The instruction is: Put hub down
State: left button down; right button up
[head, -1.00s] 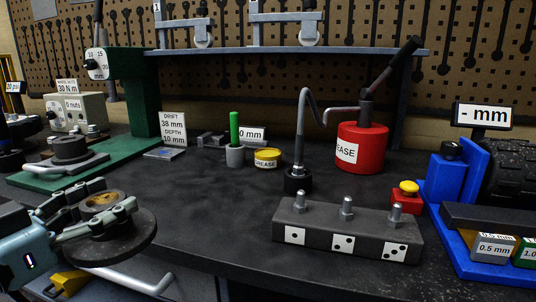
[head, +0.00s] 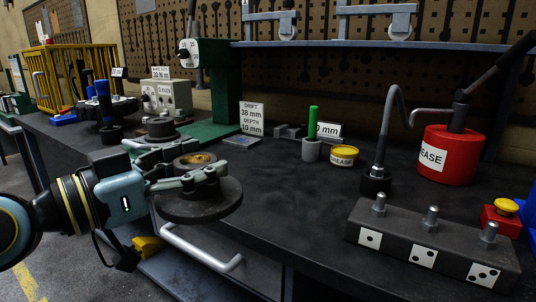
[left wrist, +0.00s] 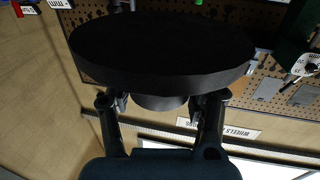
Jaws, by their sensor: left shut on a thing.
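The hub is a dark round flange (head: 205,207) with a raised boss and a brownish centre. My left gripper (head: 197,168) is shut on its boss, with one finger on each side. The flange lies roughly level below the fingers. In the head view the hub overlaps the front left edge of the workbench (head: 290,215), above a drawer handle. I cannot tell how far it is from the bench top. In the left wrist view the flange (left wrist: 160,50) fills the upper middle and the boss (left wrist: 160,102) sits between the fingers. My right gripper is not in view.
A green press (head: 213,95) stands behind, with a drift sign (head: 252,118) beside it. A green-handled tool (head: 313,125), yellow grease tin (head: 344,155), red grease pot (head: 450,158) and dark stud block (head: 435,243) stand to the right. The bench middle is bare.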

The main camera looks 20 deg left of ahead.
pick_arm(q)
jog(key=shift+d+r, duration=0.1)
jog(key=shift+r, duration=0.15)
